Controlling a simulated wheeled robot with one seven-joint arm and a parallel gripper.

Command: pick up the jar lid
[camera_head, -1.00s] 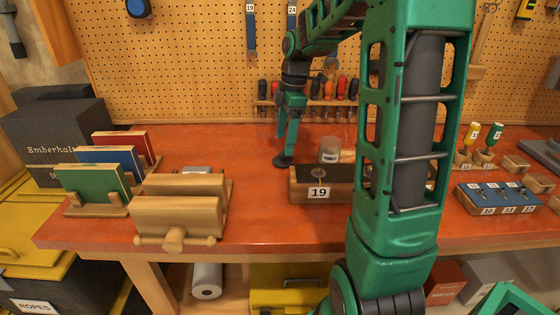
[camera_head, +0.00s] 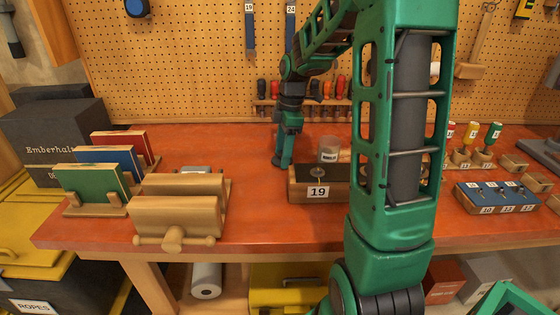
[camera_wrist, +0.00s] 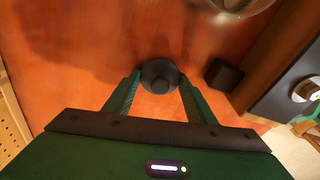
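The jar lid (camera_wrist: 158,76) is a dark round disc with a raised centre. In the wrist view it sits between the two fingertips of my gripper (camera_wrist: 158,90), which appear to press on it from both sides. In the head view my gripper (camera_head: 284,157) points down over the red bench top, left of the block labelled 19. The lid shows there as a small dark patch (camera_head: 277,161) at the fingertips, partly hidden. I cannot tell its height above the bench.
A glass jar (camera_head: 329,148) stands behind the wooden block labelled 19 (camera_head: 300,192). A small black block (camera_wrist: 223,75) lies beside the lid in the wrist view. A wooden vise (camera_head: 180,215) and upright coloured panels (camera_head: 92,187) stand at left. Bench between them is clear.

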